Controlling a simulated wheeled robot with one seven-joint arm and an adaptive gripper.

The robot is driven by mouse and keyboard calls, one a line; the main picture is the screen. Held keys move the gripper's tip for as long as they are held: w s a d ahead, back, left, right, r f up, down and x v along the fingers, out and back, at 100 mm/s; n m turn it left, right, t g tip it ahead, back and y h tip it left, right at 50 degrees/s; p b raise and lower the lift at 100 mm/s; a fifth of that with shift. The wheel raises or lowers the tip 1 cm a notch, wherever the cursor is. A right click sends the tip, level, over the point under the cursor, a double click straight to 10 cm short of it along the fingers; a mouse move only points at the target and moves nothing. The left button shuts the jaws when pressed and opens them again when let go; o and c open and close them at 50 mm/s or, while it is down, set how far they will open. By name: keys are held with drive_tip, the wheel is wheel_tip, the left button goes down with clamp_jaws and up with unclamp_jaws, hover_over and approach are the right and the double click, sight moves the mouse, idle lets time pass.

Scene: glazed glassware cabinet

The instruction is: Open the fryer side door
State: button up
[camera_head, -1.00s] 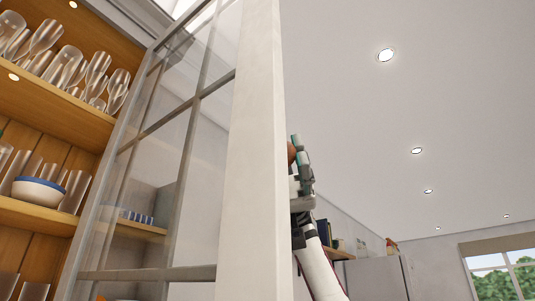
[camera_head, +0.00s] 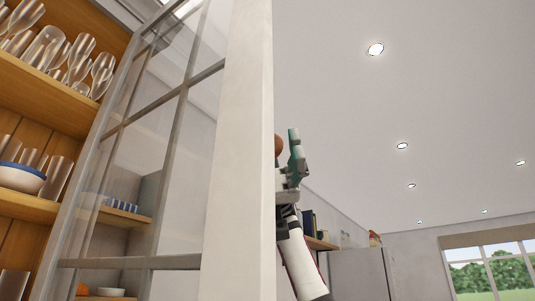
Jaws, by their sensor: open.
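A glazed door (camera_head: 238,150) with a pale frame stands swung out from the cabinet, its broad frame edge facing me. The cabinet interior shows on its left. My gripper (camera_head: 288,144) is just right of that edge, on the door's far side, pointing up. It is open, with one teal finger clearly visible. A brown rounded thing (camera_head: 279,146) shows beside the finger, partly hidden by the door edge. I cannot tell whether it is a knob or whether the gripper touches it. No fryer is in view.
Wooden shelves (camera_head: 40,75) on the left hold several glasses (camera_head: 45,45) and a white bowl with a blue rim (camera_head: 22,178). A grey fridge-like cabinet (camera_head: 357,275) and a window (camera_head: 490,272) are at the back right. The space right of my gripper looks clear.

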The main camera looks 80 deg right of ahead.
drive_tip(key=w+d, duration=0.1)
drive_tip(key=d, duration=0.6)
drive_tip(key=shift+a, duration=0.1)
idle(0.5)
